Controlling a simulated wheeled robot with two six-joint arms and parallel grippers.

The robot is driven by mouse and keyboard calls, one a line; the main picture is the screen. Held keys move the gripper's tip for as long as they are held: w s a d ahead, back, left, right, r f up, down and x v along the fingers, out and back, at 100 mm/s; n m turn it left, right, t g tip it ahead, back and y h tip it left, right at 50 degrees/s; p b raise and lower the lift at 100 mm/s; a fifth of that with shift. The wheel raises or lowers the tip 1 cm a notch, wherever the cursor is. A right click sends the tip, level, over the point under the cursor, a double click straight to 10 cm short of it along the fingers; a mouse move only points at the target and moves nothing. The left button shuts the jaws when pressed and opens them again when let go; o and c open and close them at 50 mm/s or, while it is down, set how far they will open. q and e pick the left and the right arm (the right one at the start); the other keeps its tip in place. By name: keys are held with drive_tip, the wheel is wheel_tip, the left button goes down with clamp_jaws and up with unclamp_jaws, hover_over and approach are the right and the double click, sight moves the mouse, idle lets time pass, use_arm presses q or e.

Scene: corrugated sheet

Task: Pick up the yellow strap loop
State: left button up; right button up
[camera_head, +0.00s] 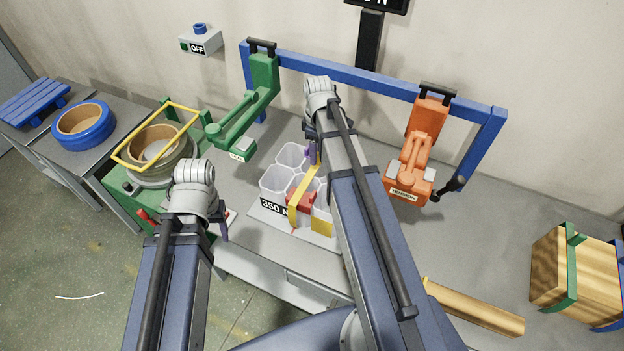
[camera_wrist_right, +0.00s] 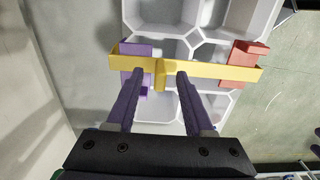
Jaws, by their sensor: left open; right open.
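The yellow strap loop (camera_head: 307,194) lies as a long narrow band across the tops of the white hexagonal cells (camera_head: 272,183) in the head view. In the right wrist view the strap (camera_wrist_right: 222,71) runs crosswise, with a short upright yellow tab (camera_wrist_right: 160,75) at its middle. My right gripper (camera_wrist_right: 160,73) is open, its purple fingers on either side of that tab; contact cannot be told. In the head view the right gripper (camera_head: 313,152) is partly hidden by its wrist. My left gripper (camera_head: 222,228) is open at the bench's left, mostly hidden behind its wrist.
A red block (camera_head: 300,198) sits in the cells, and a purple piece (camera_wrist_right: 136,50) lies under one strap end. A blue frame (camera_head: 340,73) carries a green arm (camera_head: 250,105) and an orange arm (camera_head: 420,140). A wooden block (camera_head: 570,272) stands at right.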

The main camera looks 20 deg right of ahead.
wheel_tip(320, 180, down, 2)
drive_tip(key=shift+f+b, duration=0.1)
drive_tip(key=shift+b, duration=0.55)
clamp_jaws()
idle(0.9)
